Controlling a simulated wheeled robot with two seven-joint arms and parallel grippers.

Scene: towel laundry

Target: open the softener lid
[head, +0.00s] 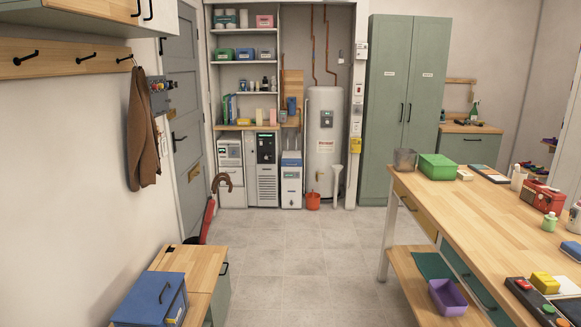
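Neither of my grippers is in view.
Open tiled floor (290,262) leads to the alcove. An orange bucket (313,201) stands in front of the heater. A wooden workbench (480,215) with a lower shelf lines the right. A low cabinet with a blue box (150,300) stands at front left.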

